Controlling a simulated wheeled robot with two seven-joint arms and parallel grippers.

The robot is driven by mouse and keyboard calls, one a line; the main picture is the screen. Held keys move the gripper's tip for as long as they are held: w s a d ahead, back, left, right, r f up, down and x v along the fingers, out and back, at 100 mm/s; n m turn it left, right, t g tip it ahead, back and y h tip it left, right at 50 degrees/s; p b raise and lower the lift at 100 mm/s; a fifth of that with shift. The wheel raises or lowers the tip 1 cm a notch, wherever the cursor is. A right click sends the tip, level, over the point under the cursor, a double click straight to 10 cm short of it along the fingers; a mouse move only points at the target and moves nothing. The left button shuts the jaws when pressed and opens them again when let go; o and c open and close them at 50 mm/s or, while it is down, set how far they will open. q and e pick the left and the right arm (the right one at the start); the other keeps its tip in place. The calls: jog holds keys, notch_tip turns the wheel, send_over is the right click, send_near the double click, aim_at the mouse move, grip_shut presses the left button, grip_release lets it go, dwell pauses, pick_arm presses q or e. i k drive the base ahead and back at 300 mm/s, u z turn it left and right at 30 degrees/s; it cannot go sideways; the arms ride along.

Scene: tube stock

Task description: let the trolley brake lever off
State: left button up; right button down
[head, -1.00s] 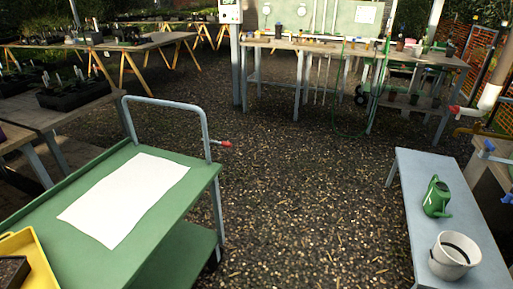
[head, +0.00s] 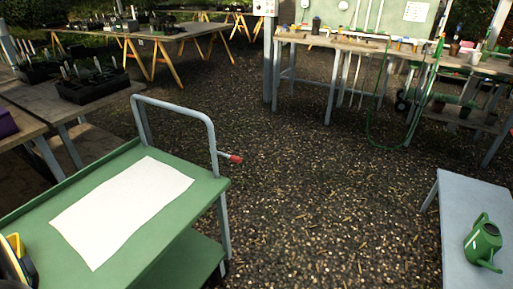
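The green trolley (head: 150,232) stands at the lower left of the head view, with a white sheet (head: 122,212) lying on its top. A grey tubular handle (head: 182,106) rises from its far end. The brake lever (head: 231,158), short with a red tip, sticks out to the right from the handle's right upright. The trolley's wheels are mostly hidden.
A grey bench (head: 458,240) with a green watering can (head: 483,244) stands at the right. Gravel floor (head: 315,200) lies free between trolley and bench. A workbench (head: 350,44) with a green hose is at the back. Tables with plant trays (head: 92,82) are at the left.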

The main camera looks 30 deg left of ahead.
aim_at(233, 158)
jog(key=i, duration=2.7)
jog(key=u, duration=5)
jog(key=k, duration=0.35)
jog(key=z, duration=0.8)
